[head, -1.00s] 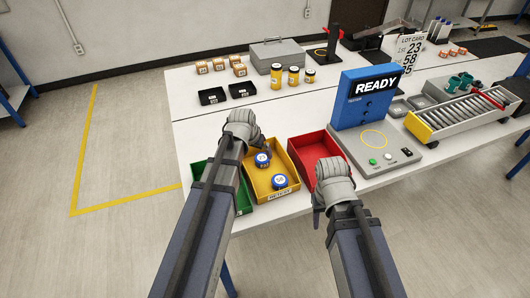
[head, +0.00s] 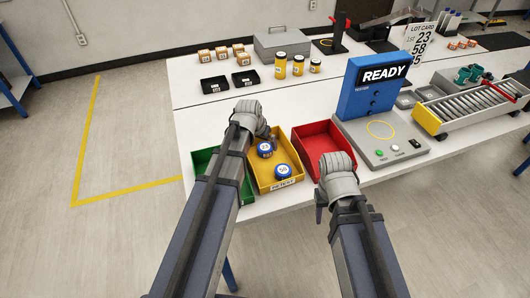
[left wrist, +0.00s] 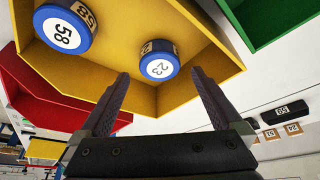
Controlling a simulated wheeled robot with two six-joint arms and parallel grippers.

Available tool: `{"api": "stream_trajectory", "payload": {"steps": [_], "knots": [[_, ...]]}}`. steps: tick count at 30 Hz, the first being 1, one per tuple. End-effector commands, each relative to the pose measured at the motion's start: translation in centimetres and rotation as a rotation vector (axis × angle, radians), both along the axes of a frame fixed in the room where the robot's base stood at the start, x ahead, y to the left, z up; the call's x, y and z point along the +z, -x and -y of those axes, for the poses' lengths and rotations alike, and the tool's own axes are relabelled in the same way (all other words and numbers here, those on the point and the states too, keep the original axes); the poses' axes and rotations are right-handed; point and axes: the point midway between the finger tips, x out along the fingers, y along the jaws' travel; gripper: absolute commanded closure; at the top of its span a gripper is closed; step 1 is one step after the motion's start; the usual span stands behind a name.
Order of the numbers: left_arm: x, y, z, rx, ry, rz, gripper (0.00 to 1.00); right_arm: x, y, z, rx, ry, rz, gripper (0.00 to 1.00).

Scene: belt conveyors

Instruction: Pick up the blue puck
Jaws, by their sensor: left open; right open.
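Two blue pucks with white number tops lie in the yellow bin. The puck marked 23 (head: 265,149) is at the far end, nearer my left gripper; it also shows in the left wrist view (left wrist: 160,62). The puck marked 58 (head: 283,172) is at the near end and shows at upper left in the left wrist view (left wrist: 64,30). My left gripper (left wrist: 160,77) is open and empty, its two fingers pointing towards puck 23, which appears between and beyond the tips. Whether they touch it I cannot tell. My right gripper (head: 321,207) is open and empty in front of the red bin.
The yellow bin (head: 285,185) stands between a green bin (head: 203,160) and a red bin (head: 325,130). A blue READY tester (head: 372,92) and a roller conveyor (head: 470,103) are to the right. Black trays (head: 214,83) and yellow jars (head: 280,65) stand behind.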

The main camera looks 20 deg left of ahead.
Motion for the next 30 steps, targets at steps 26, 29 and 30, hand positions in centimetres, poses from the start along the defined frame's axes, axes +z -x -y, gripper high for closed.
{"api": "stream_trajectory", "payload": {"steps": [26, 29, 30], "knots": [[-3.7, -1.3, 0.3, 0.0, 0.0, 0.0, 0.35, -3.7, 0.0, 0.0, 0.0, 0.0, 0.0, 0.5], [-3.7, -1.3, 0.3, 0.0, 0.0, 0.0, 0.46, -3.7, 0.0, 0.0, 0.0, 0.0, 0.0, 0.5], [-3.7, -1.3, 0.3, 0.0, 0.0, 0.0, 0.51, -3.7, 0.0, 0.0, 0.0, 0.0, 0.0, 0.5]]}}
